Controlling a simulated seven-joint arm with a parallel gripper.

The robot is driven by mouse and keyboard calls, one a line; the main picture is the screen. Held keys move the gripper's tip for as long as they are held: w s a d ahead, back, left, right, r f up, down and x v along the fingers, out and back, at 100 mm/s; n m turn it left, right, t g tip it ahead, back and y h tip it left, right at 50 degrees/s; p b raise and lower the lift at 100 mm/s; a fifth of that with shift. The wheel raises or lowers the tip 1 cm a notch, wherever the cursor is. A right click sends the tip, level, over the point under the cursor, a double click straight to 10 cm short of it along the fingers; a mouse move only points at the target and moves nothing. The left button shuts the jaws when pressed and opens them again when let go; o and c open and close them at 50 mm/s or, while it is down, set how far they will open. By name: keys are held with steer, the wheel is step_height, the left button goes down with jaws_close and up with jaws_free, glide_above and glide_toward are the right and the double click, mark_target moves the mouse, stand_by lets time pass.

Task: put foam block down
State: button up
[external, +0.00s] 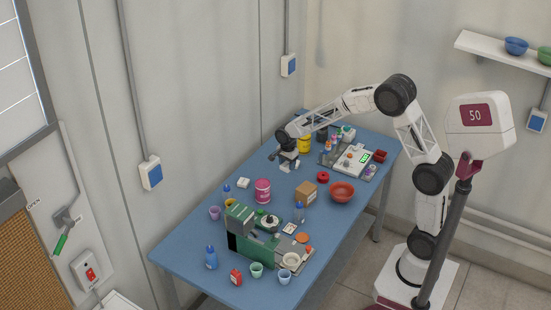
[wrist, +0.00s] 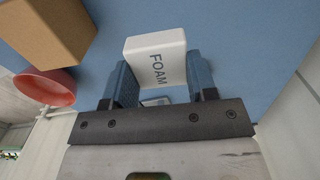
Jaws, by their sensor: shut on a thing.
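The foam block (wrist: 157,48) is white with "FOAM" printed on its side. In the wrist view it sits between the two blue-grey fingers of my gripper (wrist: 160,70), which is shut on it. In the external view my gripper (external: 288,160) points down over the far part of the blue table (external: 190,246), left of the yellow container. The block is small and hard to make out there. I cannot tell whether its underside touches the table.
A cardboard box (external: 306,193) and a red bowl (external: 342,191) stand nearer on the table. A pink tin (external: 263,190) and a small white block (external: 243,183) are to the left. A yellow container (external: 305,144) is close right of my gripper. A green machine (external: 240,232) fills the front.

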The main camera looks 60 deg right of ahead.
steer(key=shift+n, duration=0.8)
steer(key=s+d+r, duration=0.1)
steer(key=s+d, duration=0.1)
steer(key=d, duration=0.5)
steer(key=s+d+r, duration=0.2)
steer(key=s+d, duration=0.1)
steer(key=d, duration=0.5)
steer(key=s+d+r, duration=0.2)
steer(key=s+d, duration=0.1)
steer(key=d, duration=0.4)
steer(key=shift+s+d+r, duration=0.15)
steer(key=shift+d+r, duration=0.05)
steer(key=shift+r, duration=0.05)
glide_toward(304, 143)
steer(key=d, duration=0.1)
steer(key=w+d, duration=0.1)
steer(key=d, duration=0.1)
steer(key=shift+w+d, duration=0.25)
steer(key=shift+w, duration=0.1)
steer(key=shift+f, duration=0.1)
steer(key=shift+f, duration=1.75)
